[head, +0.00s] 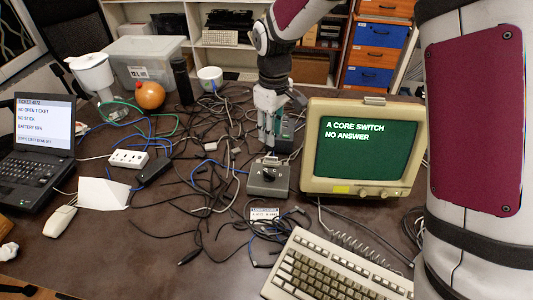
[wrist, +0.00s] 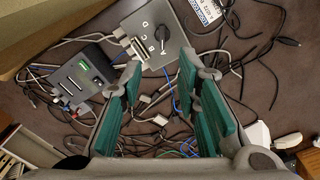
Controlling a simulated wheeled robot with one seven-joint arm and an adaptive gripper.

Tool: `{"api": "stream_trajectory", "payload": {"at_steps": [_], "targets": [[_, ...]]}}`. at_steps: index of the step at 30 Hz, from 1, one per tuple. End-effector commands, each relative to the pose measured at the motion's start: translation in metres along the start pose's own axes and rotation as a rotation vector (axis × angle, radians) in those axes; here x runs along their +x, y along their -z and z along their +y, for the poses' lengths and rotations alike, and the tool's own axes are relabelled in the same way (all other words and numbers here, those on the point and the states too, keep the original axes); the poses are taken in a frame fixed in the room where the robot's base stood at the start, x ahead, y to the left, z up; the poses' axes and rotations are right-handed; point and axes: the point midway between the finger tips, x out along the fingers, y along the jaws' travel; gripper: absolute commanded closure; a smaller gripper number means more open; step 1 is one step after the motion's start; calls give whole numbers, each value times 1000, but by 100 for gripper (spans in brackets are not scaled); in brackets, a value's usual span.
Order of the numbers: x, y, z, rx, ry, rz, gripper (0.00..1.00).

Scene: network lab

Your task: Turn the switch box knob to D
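The switch box (head: 280,185) is a small grey box on the dark table, left of the old monitor. Its black knob (head: 268,174) is on the top face; the letters are too small to read there. In the wrist view the switch box (wrist: 182,52) is at the top, with letters around the knob (wrist: 162,33). The knob seems to point down toward A, with D at the upper left, though its exact angle is hard to tell. My gripper (head: 267,140) is above and behind the box, apart from it. In the wrist view my gripper (wrist: 160,72) has its green-padded fingers wide apart, empty.
A dark device with a green light (wrist: 82,80) stands beside the switch box. The monitor (head: 362,150) reads "A CORE SWITCH NO ANSWER". A keyboard (head: 325,270) lies in front. Loose cables and a label card (head: 264,214) surround the box. A laptop (head: 42,130) is at left.

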Motion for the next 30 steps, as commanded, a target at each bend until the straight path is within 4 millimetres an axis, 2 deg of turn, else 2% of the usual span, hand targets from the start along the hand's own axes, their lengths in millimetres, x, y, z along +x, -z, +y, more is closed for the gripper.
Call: {"api": "stream_trajectory", "payload": {"at_steps": [1, 6, 11, 24, 30], "targets": [[13, 7, 0, -16, 9, -7, 70], [30, 14, -1, -40, 19, -15, 70], [47, 13, -2, -40, 20, -18, 70], [130, 11, -3, -39, 20, -18, 70], [155, 11, -3, -38, 18, -15, 70]]}}
